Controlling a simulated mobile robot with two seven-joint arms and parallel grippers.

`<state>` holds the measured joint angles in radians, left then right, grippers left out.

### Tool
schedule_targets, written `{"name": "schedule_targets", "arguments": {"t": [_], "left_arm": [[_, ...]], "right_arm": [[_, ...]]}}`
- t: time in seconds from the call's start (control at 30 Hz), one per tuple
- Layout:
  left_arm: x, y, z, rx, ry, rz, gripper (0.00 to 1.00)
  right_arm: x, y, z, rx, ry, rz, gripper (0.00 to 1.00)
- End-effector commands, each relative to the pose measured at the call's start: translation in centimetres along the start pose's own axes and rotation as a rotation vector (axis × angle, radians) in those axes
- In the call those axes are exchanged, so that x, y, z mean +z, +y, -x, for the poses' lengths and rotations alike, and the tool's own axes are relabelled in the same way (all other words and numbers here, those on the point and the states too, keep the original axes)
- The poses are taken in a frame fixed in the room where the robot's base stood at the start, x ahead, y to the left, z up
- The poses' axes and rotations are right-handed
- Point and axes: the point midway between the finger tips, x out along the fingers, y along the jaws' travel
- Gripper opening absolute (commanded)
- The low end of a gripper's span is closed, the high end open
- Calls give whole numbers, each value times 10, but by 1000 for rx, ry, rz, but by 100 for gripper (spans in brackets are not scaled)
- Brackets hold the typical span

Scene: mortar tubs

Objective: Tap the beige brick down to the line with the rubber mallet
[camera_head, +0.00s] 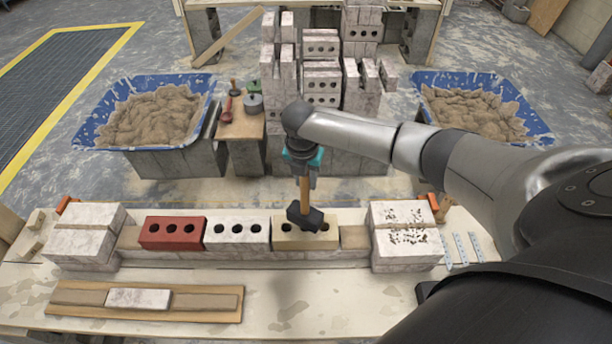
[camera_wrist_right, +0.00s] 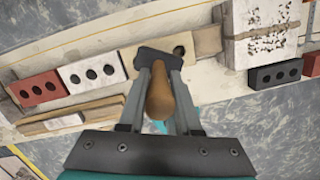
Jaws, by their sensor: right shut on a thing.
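The beige brick (camera_head: 292,243) lies in the row on the wall, right of a white brick (camera_head: 237,231) and a red brick (camera_head: 172,232). It also shows in the right wrist view (camera_wrist_right: 185,45). My right gripper (camera_head: 304,180) is shut on the wooden handle of the rubber mallet (camera_head: 305,217), which hangs upright with its black head down. The head is over the beige brick and covers part of its top; I cannot tell whether it touches. In the right wrist view the mallet handle (camera_wrist_right: 160,95) is between the fingers. My left gripper is out of view.
White block stacks (camera_head: 85,235) and (camera_head: 405,235) stand at the wall's ends. A plank (camera_head: 75,297) bearing a pale brick lies in front. Blue mortar tubs (camera_head: 88,122) and (camera_head: 425,82) stand behind.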

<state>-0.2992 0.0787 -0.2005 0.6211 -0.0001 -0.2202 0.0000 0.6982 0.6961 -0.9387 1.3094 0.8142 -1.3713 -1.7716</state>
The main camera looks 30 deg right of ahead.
Motion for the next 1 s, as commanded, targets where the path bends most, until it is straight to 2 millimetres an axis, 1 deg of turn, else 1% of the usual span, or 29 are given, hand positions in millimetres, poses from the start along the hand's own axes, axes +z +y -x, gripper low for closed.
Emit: {"name": "schedule_targets", "arguments": {"t": [0.37, 0.47, 0.63, 0.87, 1.0], "left_arm": [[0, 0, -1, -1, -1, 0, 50], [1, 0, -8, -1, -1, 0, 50], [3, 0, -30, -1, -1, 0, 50], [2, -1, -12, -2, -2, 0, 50], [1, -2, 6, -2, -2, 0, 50]], "right_arm": [[1, 0, -2, 3, -1, 6, 0], [-1, 0, -11, 1, 0, 5, 0], [-6, 0, -42, 2, 2, 5, 0], [-3, 0, -26, 2, 0, 5, 0], [-1, 0, -8, 2, 0, 5, 0]]}}
